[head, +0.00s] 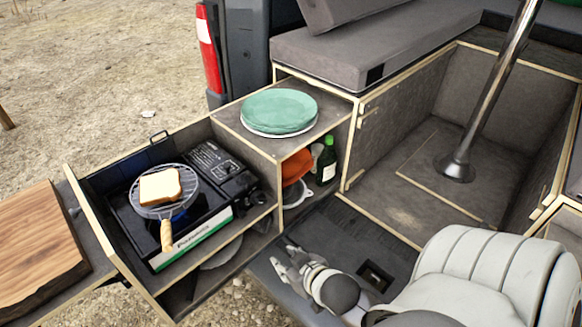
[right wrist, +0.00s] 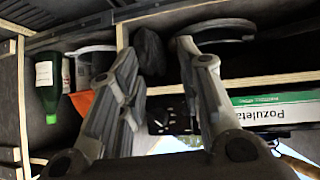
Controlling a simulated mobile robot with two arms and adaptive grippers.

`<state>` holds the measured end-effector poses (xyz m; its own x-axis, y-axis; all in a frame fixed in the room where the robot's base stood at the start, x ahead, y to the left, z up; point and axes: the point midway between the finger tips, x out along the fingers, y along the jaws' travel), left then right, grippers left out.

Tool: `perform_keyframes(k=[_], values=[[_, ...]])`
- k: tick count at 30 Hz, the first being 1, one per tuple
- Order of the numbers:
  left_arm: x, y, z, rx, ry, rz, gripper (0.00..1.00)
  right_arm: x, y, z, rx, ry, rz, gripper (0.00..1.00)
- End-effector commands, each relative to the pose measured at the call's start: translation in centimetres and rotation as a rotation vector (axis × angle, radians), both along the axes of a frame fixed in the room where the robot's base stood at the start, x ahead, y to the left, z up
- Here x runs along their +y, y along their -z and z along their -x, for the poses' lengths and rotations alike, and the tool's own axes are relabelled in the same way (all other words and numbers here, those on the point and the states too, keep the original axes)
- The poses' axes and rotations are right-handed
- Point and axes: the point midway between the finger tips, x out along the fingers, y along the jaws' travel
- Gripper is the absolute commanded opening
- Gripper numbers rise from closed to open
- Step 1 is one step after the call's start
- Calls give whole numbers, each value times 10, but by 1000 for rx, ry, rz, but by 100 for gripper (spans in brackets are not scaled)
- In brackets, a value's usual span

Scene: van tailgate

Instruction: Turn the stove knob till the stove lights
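The portable camping stove (head: 188,243), black with a white and green front panel, sits in a pull-out drawer. A wire grill with a wooden handle (head: 167,236) on it holds a slice of bread (head: 160,187). A small blue patch shows under the grill; I cannot tell whether it is flame. The stove's lettered panel (right wrist: 275,112) appears upside down in the right wrist view, beside a dark panel; the knob is not clearly made out. My right gripper (head: 282,262) is open and empty, right of the stove and apart from it; its fingers (right wrist: 160,65) are spread. My left gripper is out of view.
Green plates (head: 279,110) are stacked on the cabinet top. A green bottle (head: 327,160) and an orange item (head: 297,166) stand in the shelf below. A wooden board (head: 38,238) lies at left. A metal post (head: 490,95) rises at right.

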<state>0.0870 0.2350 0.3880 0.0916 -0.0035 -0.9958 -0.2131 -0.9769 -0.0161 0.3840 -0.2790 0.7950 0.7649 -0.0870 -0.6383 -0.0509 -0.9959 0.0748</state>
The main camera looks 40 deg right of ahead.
Motion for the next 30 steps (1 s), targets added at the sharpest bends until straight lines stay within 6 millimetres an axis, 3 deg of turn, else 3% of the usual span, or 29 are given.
perform_keyframes(k=[11,18,30], values=[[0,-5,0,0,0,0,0,36,33,43,300,-63,-3,33],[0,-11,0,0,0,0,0,57,67,71,473,-122,-5,33],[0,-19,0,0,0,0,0,70,117,91,588,-167,-7,33]])
